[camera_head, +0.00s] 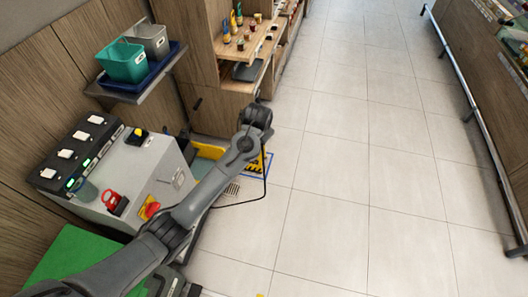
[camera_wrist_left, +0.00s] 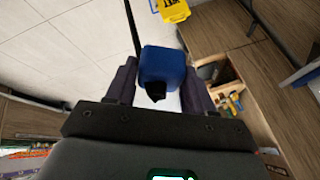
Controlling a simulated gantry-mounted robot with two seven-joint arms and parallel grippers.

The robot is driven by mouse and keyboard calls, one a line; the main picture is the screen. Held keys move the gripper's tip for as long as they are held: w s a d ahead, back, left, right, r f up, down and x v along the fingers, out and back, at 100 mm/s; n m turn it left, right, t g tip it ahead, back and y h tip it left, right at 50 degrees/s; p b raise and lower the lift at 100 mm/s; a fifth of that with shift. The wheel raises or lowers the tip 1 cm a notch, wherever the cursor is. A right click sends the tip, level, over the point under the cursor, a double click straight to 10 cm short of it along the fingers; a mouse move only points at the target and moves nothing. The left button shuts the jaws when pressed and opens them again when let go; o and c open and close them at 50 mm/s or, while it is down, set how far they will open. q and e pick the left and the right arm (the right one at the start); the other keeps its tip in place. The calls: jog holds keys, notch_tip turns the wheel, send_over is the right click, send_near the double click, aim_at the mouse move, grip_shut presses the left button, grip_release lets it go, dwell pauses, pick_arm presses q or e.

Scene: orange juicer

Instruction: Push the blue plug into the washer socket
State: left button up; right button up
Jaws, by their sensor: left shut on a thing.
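The blue plug (camera_wrist_left: 163,66) is between the two dark fingers of my left gripper (camera_wrist_left: 159,78) in the left wrist view. The gripper is shut on it, and a dark cable runs from the plug towards the top of that view. In the head view my left arm reaches from the lower left to the middle. Its wrist hides the gripper and the plug, and a thin black cable (camera_head: 266,178) loops down to the floor. I cannot make out the washer socket for certain in either view. My right gripper is not in view.
A grey control box (camera_head: 135,168) with a red emergency button (camera_head: 151,210) stands left of my arm. A shelf (camera_head: 150,88) holds a teal bin (camera_head: 122,62) and a grey bin (camera_head: 150,38). A wooden shelf unit (camera_head: 205,50) stands behind. Tiled floor (camera_head: 340,180) is clear to the right.

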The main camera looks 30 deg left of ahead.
pick_arm(q)
jog(key=w+a+f+m+t+y+b, duration=0.2)
jog(key=a+f+y+b, duration=0.5)
jog(key=a+f+b, duration=1.2)
jog(key=s+a+f+n+g+y+b, duration=0.1)
jog(key=s+a+f+g+y+b, duration=0.1)
jog(key=s+f+b, duration=0.4)
jog(key=s+a+f+n+g+y+b, duration=0.1)
jog(key=s+a+f+y+b, duration=0.4)
jog(key=f, duration=1)
jog(key=s+g+y+b, duration=0.1)
jog(key=s+b, duration=0.1)
jog(key=b, duration=0.1)
jog(key=shift+s+a+f+n, duration=0.25)
jog(key=shift+s+a+n, duration=0.05)
jog(key=shift+a, duration=0.2)
jog(key=shift+s+a+b, duration=0.2)
jog(key=shift+a, duration=0.6)
jog(key=shift+s+a+b, duration=0.15)
jog(key=shift+s+a, duration=0.05)
jog(key=shift+a, duration=0.65)
jog(key=shift+s+a+b, duration=0.2)
jog(key=shift+a, duration=0.8)
